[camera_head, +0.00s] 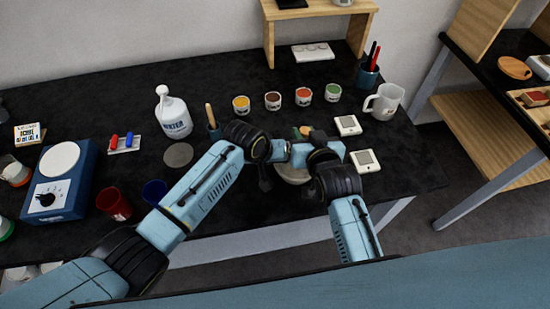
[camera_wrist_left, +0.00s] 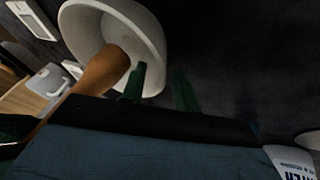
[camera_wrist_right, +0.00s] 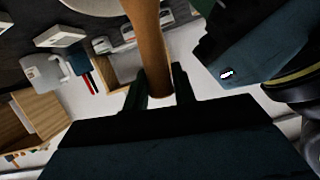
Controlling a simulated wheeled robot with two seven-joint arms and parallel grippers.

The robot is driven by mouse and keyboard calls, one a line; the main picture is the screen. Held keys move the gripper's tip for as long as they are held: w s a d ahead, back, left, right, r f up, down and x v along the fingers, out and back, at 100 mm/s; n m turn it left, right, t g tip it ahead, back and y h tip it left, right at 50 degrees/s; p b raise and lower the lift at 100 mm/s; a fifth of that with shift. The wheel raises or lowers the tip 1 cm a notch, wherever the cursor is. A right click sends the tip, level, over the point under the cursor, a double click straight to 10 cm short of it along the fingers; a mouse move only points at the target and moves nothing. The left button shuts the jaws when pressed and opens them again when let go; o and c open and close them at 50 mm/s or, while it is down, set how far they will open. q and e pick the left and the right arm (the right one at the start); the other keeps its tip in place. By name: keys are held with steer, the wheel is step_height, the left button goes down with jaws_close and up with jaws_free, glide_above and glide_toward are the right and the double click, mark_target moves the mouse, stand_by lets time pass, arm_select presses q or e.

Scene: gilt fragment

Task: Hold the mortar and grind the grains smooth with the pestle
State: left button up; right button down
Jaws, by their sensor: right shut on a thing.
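The pale mortar (camera_head: 293,174) stands near the table's front edge, partly hidden by my arms. Its bowl (camera_wrist_left: 150,30) fills the upper left of the left wrist view. The brown wooden pestle (camera_wrist_right: 147,38) slants with one end in the bowl. My right gripper (camera_wrist_right: 160,84) is shut on the pestle near its upper end. My left gripper (camera_wrist_left: 159,84) is at the mortar's rim, one finger over the bowl and one outside, with a gap between them. I cannot make out the grains.
Several small paint pots (camera_head: 273,101) stand behind the mortar. A white jug (camera_head: 385,101) and two white devices (camera_head: 365,161) are to its right. A water bottle (camera_head: 173,115) and a blue scale-like device (camera_head: 60,178) are on the left.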

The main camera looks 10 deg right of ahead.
arm_select(q)
steer(key=shift+w+d+f, duration=0.1)
steer(key=shift+f, duration=0.2)
jaws_close()
stand_by(1.3)
